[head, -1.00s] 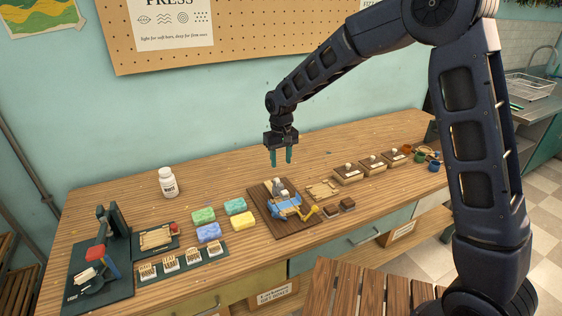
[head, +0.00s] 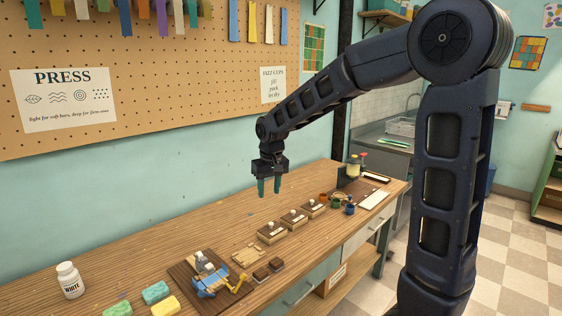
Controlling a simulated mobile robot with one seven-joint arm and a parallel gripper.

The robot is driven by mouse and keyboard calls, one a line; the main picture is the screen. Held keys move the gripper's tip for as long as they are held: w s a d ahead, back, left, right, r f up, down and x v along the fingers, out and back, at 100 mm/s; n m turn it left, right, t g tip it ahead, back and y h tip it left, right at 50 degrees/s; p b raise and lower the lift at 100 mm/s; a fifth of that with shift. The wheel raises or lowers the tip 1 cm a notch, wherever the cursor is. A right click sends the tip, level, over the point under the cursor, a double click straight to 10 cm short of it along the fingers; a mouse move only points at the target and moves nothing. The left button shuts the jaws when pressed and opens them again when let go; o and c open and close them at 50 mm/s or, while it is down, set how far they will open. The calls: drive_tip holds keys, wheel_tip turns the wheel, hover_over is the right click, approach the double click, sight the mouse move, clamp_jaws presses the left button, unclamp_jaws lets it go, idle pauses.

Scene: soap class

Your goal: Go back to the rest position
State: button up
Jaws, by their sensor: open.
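My gripper (head: 269,188) hangs from my arm above the back part of the wooden workbench (head: 137,246). Its two teal fingers point down, apart and with nothing between them. It is clear of the bench top and of the things on it. The arm reaches in from the right side of the picture.
Below stand a blue-and-grey press on a dark board (head: 211,283), wooden stamp boxes (head: 272,233) and small coloured cups (head: 335,204). A white bottle (head: 70,280) and soap bars (head: 155,292) are at left. A pegboard (head: 150,90) covers the wall behind.

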drive_tip(key=s+d+r+m, duration=0.15)
drive_tip(key=d+r, duration=0.25)
drive_tip(key=d, duration=0.6)
drive_tip(key=s+d+m+t, duration=0.1)
drive_tip(key=s+d+m, duration=0.1)
drive_tip(key=s+d, duration=0.6)
drive_tip(key=s+d+r+m+t, duration=0.1)
drive_tip(key=s+d+m+t, duration=0.1)
drive_tip(key=s+d, duration=0.7)
drive_tip(key=d, duration=0.5)
drive_tip(key=shift+h, duration=0.4)
